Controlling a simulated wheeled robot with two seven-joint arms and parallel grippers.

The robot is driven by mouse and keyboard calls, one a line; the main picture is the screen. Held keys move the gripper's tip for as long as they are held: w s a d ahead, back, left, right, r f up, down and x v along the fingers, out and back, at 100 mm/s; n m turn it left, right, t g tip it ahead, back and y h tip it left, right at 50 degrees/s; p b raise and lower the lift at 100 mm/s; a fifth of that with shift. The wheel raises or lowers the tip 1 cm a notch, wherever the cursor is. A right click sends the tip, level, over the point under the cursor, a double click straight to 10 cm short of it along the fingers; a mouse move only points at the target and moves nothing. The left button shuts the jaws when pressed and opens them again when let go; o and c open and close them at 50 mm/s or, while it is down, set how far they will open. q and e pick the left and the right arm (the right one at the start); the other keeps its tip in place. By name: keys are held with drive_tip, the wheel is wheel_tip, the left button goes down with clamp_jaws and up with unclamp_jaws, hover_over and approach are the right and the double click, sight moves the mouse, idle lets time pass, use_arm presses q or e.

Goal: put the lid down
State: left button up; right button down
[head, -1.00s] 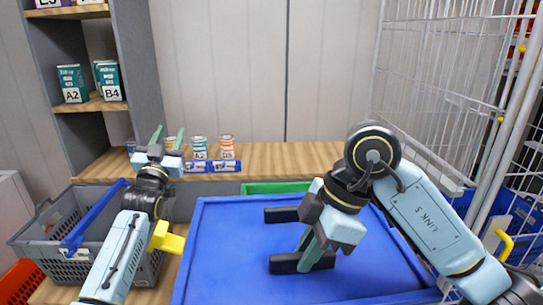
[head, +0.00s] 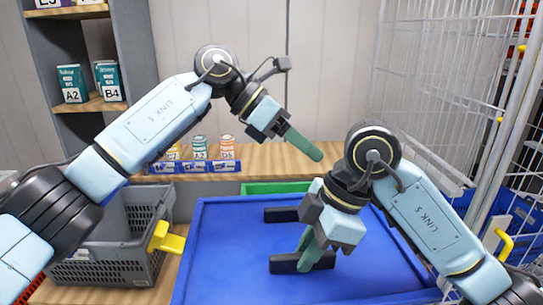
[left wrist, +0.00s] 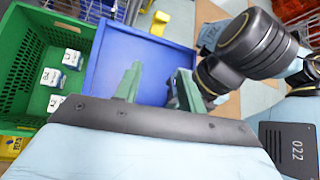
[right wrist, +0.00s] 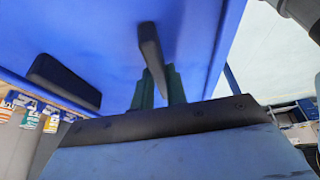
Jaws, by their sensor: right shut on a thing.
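The lid is a large blue panel (head: 225,240) in front of me in the head view, with two black handles. My right gripper (head: 306,250) is shut on the near handle (head: 284,264). The right wrist view shows its green fingers (right wrist: 160,88) against that handle (right wrist: 151,50), close to the lid (right wrist: 195,30). My left gripper (head: 305,145) is raised beyond the lid's far side. The left wrist view shows its fingers (left wrist: 158,85) apart with nothing between them. The far handle (head: 281,214) is free. Whether the lid rests on anything is hidden.
A green tote (left wrist: 30,65) with several white boxes stands beside the lid; its edge shows behind the lid (head: 276,187). A grey basket (head: 135,270) is at left. A wooden shelf (head: 290,155) with cans is behind. A white wire cage (head: 440,80) stands at right.

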sight(295, 207)
use_arm(q)
drive_tip(key=w+a+f+m+t+y, duration=0.1)
drive_tip(key=w+a+f+t+y, duration=0.15)
drive_tip(key=a+y, duration=0.35)
drive_tip(key=shift+g, duration=0.35)
drive_tip(key=x, duration=1.2)
drive_tip(key=shift+s+d+f, duration=0.2)
drive_tip(key=shift+s+d, duration=0.1)
drive_tip(key=shift+s, duration=0.05)
clamp_jaws()
use_arm(e)
drive_tip(key=c, duration=1.3)
unclamp_jaws()
